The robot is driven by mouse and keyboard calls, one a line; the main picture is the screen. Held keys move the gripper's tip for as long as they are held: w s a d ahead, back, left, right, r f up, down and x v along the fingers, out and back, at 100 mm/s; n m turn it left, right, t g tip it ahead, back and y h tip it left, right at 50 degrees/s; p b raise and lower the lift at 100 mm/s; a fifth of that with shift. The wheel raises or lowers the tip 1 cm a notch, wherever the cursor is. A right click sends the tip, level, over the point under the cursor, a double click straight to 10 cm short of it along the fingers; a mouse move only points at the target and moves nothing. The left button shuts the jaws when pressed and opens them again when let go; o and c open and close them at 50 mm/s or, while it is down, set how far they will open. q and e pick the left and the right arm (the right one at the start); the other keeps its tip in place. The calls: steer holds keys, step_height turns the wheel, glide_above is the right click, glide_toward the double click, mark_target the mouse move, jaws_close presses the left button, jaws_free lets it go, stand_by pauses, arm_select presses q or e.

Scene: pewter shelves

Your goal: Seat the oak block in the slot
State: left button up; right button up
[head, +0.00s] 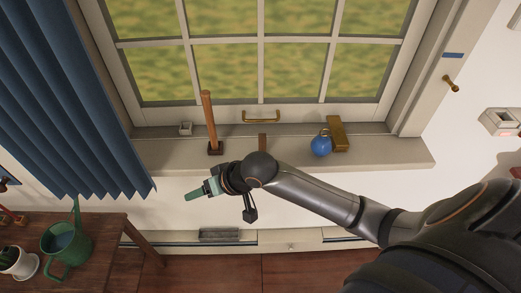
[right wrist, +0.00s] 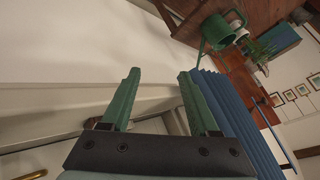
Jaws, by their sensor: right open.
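My right gripper (head: 205,189) reaches in from the right, in front of the window sill. In the right wrist view its green fingers (right wrist: 158,98) are spread with nothing between them. I cannot tell for sure which thing is the oak block. A yellow-brown block (head: 338,134) stands on the sill at the right, beside a round blue object (head: 321,144). A small brown piece (head: 262,141) shows on the sill just behind my right arm, partly hidden. No slot can be made out for certain; a small pale box (head: 186,128) with a dark opening sits at the left. My left gripper is out of view.
A tall brown stick (head: 209,118) on a dark base stands on the sill (head: 390,155). A blue curtain (head: 70,100) hangs at the left. A wooden table (head: 105,245) at lower left holds a green watering can (head: 68,243). The sill's right end is clear.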

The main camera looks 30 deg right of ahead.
step_height(320, 180, up, 4)
steer(key=w+d+g+h+b, duration=0.1)
steer(key=w+d, duration=0.1)
steer(key=m+g+h+b, duration=0.2)
steer(key=m+h+b, duration=0.2)
steer(key=m+h, duration=0.2)
glide_toward(263, 141)
steer(key=shift+h, duration=0.3)
steer(key=b+x, duration=0.1)
steer(key=x, duration=0.2)
steer(key=b+x, duration=0.1)
steer(key=x, duration=0.1)
steer(key=shift+a+f+b, duration=0.15)
steer(key=shift+a+b, duration=0.15)
steer(key=shift+a, duration=0.05)
steer(key=shift+w+d+f, duration=0.1)
steer(key=shift+w+f, duration=0.05)
steer(key=shift+f, duration=0.3)
steer(key=b+x, duration=0.1)
steer(key=x, duration=0.3)
steer(key=shift+w+d+f, duration=0.15)
steer(key=shift+f, duration=0.2)
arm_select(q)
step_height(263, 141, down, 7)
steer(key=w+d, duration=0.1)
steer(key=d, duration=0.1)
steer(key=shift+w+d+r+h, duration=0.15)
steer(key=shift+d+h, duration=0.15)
arm_select(e)
jaws_close()
